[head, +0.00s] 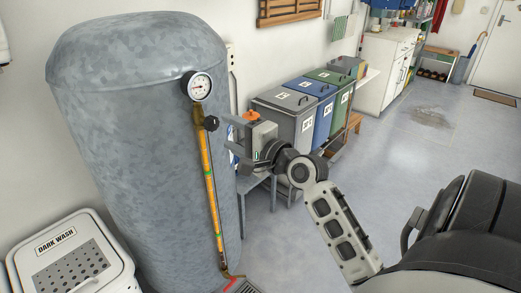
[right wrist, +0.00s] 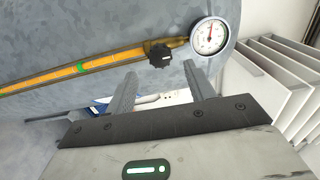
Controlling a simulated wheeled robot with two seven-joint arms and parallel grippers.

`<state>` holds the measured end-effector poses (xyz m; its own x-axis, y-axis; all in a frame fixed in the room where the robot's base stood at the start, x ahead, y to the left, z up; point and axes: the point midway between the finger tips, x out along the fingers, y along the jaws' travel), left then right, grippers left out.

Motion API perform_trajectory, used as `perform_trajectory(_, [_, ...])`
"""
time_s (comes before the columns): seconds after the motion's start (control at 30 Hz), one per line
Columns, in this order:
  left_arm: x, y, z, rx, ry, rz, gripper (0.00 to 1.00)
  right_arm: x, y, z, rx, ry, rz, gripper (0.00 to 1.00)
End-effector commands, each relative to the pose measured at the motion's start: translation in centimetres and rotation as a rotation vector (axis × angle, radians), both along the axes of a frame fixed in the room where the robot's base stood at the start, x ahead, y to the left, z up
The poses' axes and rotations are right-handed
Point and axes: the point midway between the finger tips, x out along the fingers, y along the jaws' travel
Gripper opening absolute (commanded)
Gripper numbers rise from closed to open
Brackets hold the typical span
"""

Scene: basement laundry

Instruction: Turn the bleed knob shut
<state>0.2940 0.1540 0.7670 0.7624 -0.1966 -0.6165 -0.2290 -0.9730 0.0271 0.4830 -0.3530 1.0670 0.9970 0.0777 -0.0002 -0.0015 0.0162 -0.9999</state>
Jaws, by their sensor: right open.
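The bleed knob (head: 211,123) is a small black lobed knob near the top of the orange sight tube (head: 209,170) on the grey metal tank (head: 130,110). In the right wrist view the knob (right wrist: 160,54) shows a pale mark on its face. My right gripper (head: 226,130) is open and just to the right of the knob in the head view. In the right wrist view its fingertips (right wrist: 160,72) point at the knob, which lies in line with the gap. The fingers look apart from the knob. My left gripper is not in view.
A round white pressure gauge (head: 197,86) sits just above the knob, near one finger in the right wrist view (right wrist: 209,36). A white dark-wash hamper (head: 70,255) stands at lower left. Lidded bins (head: 285,108) stand behind my gripper. The floor at right is largely clear.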

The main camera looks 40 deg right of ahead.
Motion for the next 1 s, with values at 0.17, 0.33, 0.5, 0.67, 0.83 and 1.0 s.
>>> perform_trajectory(0.17, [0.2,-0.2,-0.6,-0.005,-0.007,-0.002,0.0,-4.4,-0.3,-0.3,-0.004,0.004,0.0,0.54])
perform_trajectory(0.33, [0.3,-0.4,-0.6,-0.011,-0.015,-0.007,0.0,-7.4,-0.6,-0.3,-0.001,0.004,0.0,0.54])
perform_trajectory(0.5, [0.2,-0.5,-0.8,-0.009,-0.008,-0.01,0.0,-8.9,-0.7,-0.1,0.001,0.002,0.001,0.54])
perform_trajectory(0.67, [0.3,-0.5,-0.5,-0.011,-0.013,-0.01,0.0,-9.2,-0.7,0.0,0.0,0.0,0.001,0.54])
perform_trajectory(0.83, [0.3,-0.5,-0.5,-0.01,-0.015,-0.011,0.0,-9.1,-0.7,0.0,0.0,0.0,0.001,0.54])
perform_trajectory(1.0, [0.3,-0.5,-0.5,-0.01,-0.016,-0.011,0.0,-9.1,-0.7,0.0,0.001,0.0,0.001,0.54])
